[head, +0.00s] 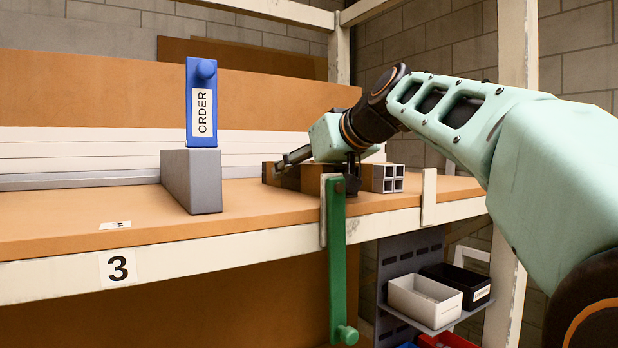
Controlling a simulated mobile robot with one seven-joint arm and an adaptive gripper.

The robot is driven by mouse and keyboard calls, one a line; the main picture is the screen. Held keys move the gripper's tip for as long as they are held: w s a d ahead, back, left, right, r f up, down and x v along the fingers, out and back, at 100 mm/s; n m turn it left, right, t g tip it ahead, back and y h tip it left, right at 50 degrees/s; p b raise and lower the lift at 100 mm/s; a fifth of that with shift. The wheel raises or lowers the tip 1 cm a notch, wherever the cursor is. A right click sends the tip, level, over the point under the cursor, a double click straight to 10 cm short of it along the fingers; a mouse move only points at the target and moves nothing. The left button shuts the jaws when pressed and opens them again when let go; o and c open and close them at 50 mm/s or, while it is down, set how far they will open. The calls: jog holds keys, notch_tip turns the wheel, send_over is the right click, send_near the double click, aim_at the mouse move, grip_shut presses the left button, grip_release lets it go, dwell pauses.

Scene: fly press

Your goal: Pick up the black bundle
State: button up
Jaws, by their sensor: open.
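I cannot clearly pick out the black bundle in the head view. A dark upright shape (352,172) stands under my wrist, behind the green lever's top; I cannot tell whether it is the bundle or part of my arm. My gripper (281,165) reaches down and left over the bench, at a brown block-like piece (312,180). Its fingertips are small and partly merge with the brown piece. It is open, and I see nothing held in it.
A bundle of grey square tubes (388,179) lies just right of the dark shape. A green lever (337,260) hangs at the bench's front edge. A blue ORDER holder (201,102) stands on a grey block (191,181). The left bench top (60,222) is mostly clear. Bins (424,299) sit below.

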jog(key=shift+s+d, duration=0.1)
jog(key=shift+c, duration=0.2)
jog(key=c, duration=1.5)
jog(key=shift+r, duration=0.1)
grip_shut()
